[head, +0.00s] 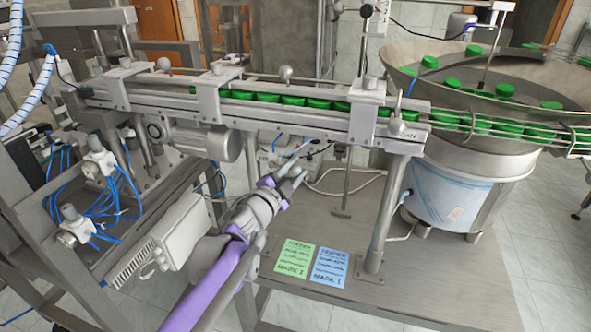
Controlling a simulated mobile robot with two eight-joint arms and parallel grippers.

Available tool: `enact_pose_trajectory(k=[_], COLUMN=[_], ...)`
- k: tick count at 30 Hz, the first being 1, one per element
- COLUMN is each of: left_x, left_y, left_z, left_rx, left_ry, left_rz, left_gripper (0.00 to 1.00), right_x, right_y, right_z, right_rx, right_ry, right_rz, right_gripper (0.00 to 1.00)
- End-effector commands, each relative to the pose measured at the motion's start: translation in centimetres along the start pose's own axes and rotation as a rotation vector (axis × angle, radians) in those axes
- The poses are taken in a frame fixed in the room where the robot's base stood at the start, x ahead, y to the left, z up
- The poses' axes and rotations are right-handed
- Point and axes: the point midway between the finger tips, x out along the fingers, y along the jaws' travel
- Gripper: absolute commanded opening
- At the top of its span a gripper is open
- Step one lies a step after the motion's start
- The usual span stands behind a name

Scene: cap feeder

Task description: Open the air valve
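My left gripper (293,174), grey with purple parts, reaches under the conveyor from the bottom of the head view. Its small fingertips point away from me, and I cannot tell whether they are apart or closed. Just beyond them, small pneumatic fittings with a blue tube (308,141) are partly hidden below the conveyor. I cannot make out the air valve or its handle for certain among them. Whether the fingertips touch anything there is unclear. My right gripper is not in view.
The conveyor (190,103) carrying green caps runs above my gripper to the feeder bowl (420,60). A metal post (388,215) stands to the right. A green card (297,257) and a blue card (329,267) lie on the table. White units with blue tubes (75,226) are at left.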

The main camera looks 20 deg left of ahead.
Motion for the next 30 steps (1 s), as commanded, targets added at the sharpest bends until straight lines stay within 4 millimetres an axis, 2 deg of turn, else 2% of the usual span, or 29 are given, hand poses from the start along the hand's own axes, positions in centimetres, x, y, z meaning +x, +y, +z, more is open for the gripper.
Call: enact_pose_trajectory(k=[1,4,30], left_x=[-0.01,-0.01,-0.02], left_y=[-0.02,-0.02,-0.03], left_z=[0.01,0.01,0.02], left_rx=[0.0,0.0,0.0], left_ry=[0.0,0.0,-0.001], left_rz=[0.0,0.0,0.0], left_gripper=[0.19,0.01,0.0], right_x=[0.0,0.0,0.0], right_y=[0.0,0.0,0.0], right_z=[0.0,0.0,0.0], right_rx=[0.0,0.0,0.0], right_ry=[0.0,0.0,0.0], right_rz=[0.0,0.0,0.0], right_gripper=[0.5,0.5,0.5])
